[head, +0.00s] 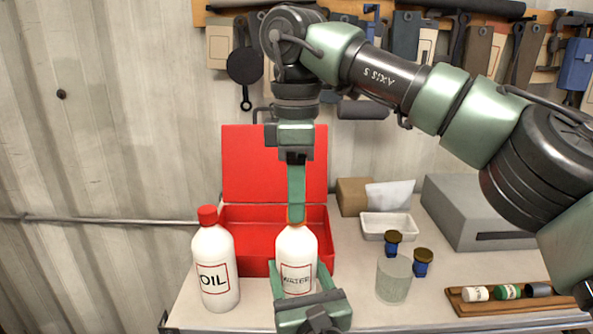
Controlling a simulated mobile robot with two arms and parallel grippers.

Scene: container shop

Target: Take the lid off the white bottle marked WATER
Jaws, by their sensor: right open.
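The white bottle marked WATER (297,252) stands upright at the front of the table, in front of the red toolbox. Its orange-red lid (289,219) shows only at the edges, mostly hidden behind a green finger. My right gripper (296,216) points straight down over the bottle top with its fingers open around or at the lid; seen edge-on, contact cannot be told. My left gripper (301,279) comes in from the bottom, its fingers on both sides of the lower bottle, seemingly closed on it. A similar white bottle marked OIL (215,267) with a red lid stands to the left.
The open red toolbox (262,170) stands close behind the bottles. To the right are a clear glass (393,280), two dark-capped blue jars (422,263), a white tray (388,227), a grey box (475,212) and a wooden tray (470,309) holding small containers.

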